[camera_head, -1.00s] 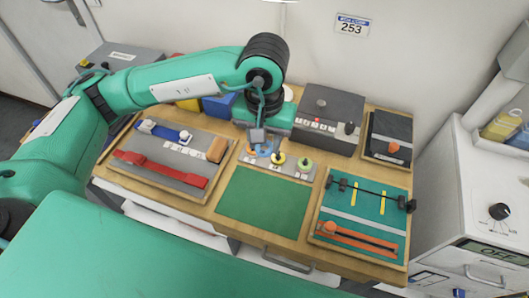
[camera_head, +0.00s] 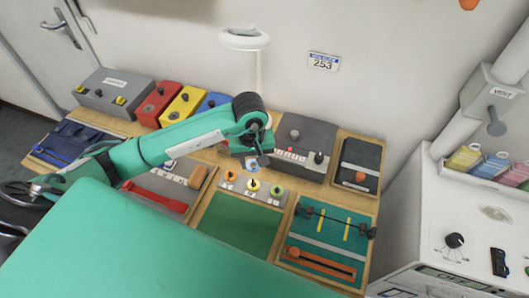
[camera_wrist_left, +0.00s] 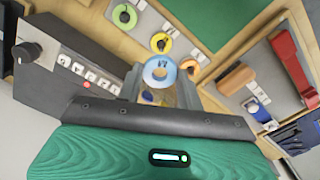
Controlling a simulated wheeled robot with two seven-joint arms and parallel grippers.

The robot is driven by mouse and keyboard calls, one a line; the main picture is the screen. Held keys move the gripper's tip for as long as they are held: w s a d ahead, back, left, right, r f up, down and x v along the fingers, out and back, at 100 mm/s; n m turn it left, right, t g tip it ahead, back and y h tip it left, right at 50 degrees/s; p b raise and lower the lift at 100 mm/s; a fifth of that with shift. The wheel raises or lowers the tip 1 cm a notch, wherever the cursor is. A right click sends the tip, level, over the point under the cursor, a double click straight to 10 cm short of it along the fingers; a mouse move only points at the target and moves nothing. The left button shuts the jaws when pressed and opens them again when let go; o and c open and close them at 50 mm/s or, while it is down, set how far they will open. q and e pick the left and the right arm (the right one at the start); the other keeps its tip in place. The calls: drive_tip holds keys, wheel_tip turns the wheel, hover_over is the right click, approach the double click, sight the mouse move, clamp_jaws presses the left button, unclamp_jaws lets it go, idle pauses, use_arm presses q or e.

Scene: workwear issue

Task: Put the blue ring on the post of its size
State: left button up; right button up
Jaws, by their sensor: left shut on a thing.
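The blue ring (camera_wrist_left: 148,75) is in the jaws of my left gripper (camera_wrist_left: 160,88), and it shows edge-on to flat below the camera in the left wrist view. In the head view my left gripper (camera_head: 262,160) is just behind the grey post board (camera_head: 240,190). That board carries an orange ring (camera_head: 230,176), a yellow ring (camera_head: 253,186) and a green ring (camera_head: 277,191), with dark posts at their centres. In the left wrist view the yellow ring (camera_wrist_left: 160,43) is beside the blue one, and the orange ring (camera_wrist_left: 188,65) is partly hidden. My right gripper is not in view.
A grey control box (camera_head: 308,140) with knobs stands behind and right of the board. A green mat (camera_head: 235,225) lies in front. A tray with a red strap (camera_head: 155,196) is left, a teal board with a bar (camera_head: 325,245) right.

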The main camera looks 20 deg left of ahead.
sight(253, 179)
use_arm(q)
drive_tip(key=shift+a+f, duration=0.2)
drive_tip(key=shift+f, duration=0.9)
wheel_tip(253, 179, down, 3)
drive_tip(key=shift+f+b, duration=0.2)
drive_tip(key=shift+b, duration=0.95)
drive_tip(key=shift+f+b, duration=0.6)
drive_tip(key=shift+b, duration=0.05)
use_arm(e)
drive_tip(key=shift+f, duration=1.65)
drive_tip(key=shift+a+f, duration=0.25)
use_arm(q)
drive_tip(key=shift+f+b, duration=0.1)
drive_tip(key=shift+b, duration=0.55)
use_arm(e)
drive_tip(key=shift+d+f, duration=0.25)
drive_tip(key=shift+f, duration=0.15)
use_arm(q)
drive_tip(key=shift+b, duration=0.65)
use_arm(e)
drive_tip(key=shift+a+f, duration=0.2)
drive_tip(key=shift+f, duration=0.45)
use_arm(q)
drive_tip(key=shift+f, duration=0.25)
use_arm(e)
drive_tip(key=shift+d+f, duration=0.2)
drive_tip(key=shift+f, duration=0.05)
